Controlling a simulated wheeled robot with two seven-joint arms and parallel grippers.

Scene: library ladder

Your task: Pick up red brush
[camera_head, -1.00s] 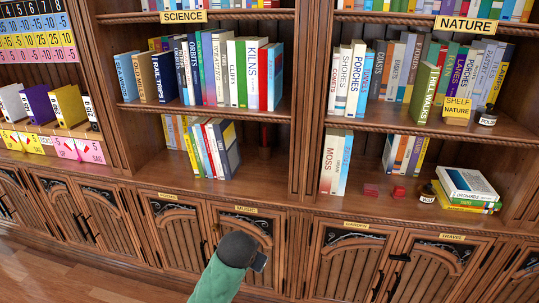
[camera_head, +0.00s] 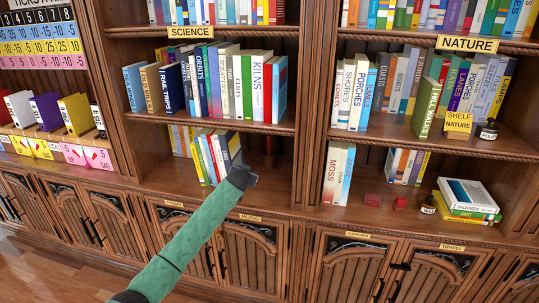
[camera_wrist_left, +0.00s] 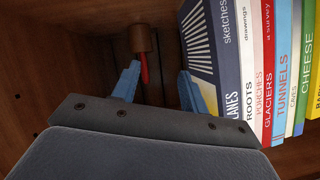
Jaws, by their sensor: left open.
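The red brush (camera_wrist_left: 144,70) shows in the left wrist view as a thin red part beside a brown, round wooden part, near the back of a shelf bay. In the head view the brush (camera_head: 268,146) is small and dim, upright in the lower middle bay, right of the books. My left gripper (camera_wrist_left: 158,88) is open and empty, its two blue fingers apart. The brush is beyond the fingers, nearer the left one; I cannot tell the exact gap. In the head view the left gripper (camera_head: 246,178) is at the front of that bay. My right gripper is not in view.
A row of upright books (camera_wrist_left: 248,65) stands close to the right finger; the same books (camera_head: 217,155) show in the head view. A vertical divider (camera_head: 313,150) bounds the bay on the right. Two small red blocks (camera_head: 372,200) and (camera_head: 400,203) lie in the neighbouring bay.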

